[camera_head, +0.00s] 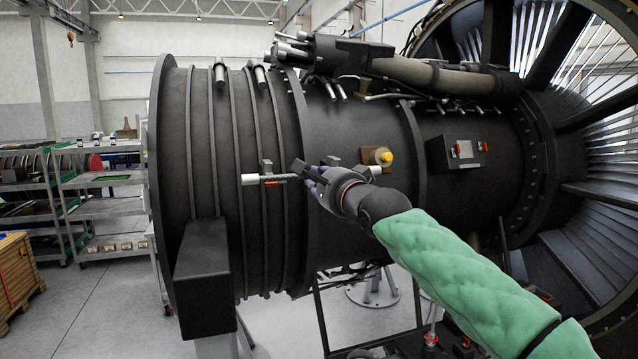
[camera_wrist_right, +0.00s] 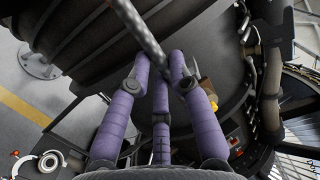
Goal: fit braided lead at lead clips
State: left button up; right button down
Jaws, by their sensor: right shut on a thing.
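The braided lead (camera_head: 284,178) lies roughly level across the ribbed left part of the engine casing, with a white end piece (camera_head: 250,179) at its left. In the right wrist view the grey braided lead (camera_wrist_right: 138,28) runs from the top edge down to my purple fingers. My right gripper (camera_head: 310,176) is shut on the lead's right part. It also shows in the right wrist view (camera_wrist_right: 167,75). A small dark clip (camera_head: 266,166) with orange below it stands at the lead; I cannot tell whether the lead sits in it. My left gripper is not in view.
Right of my gripper, a brown block with a yellow knob (camera_head: 385,156) and a black box with red catches (camera_head: 466,150) stick out from the casing. Pipes (camera_head: 430,75) run along the top. Shelves (camera_head: 105,205) and a wooden crate (camera_head: 16,275) stand at left, with clear floor between.

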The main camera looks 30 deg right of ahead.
jog(key=w+p, duration=0.1)
jog(key=w, duration=0.1)
jog(key=w+d+p, duration=0.1)
jog(key=w, duration=0.2)
jog(key=shift+d, duration=0.1)
dwell(0.5)
dwell(0.9)
jog(key=shift+w+d+r+p, duration=0.1)
jog(key=shift+w+d+p, duration=0.15)
jog(key=shift+w, duration=0.5)
jog(key=shift+w+d+f+p, duration=0.1)
jog(key=shift+w+p, duration=0.3)
jog(key=shift+w, duration=0.4)
jog(key=shift+w+d+r+p, duration=0.1)
jog(key=shift+w+d+p, duration=0.15)
jog(key=shift+w, duration=0.5)
dwell(1.8)
jog(key=c, duration=1)
grip_release()
jog(key=shift+c, duration=0.2)
jog(key=s+a, duration=0.1)
jog(key=s, duration=1.1)
jog(key=shift+a, duration=0.2)
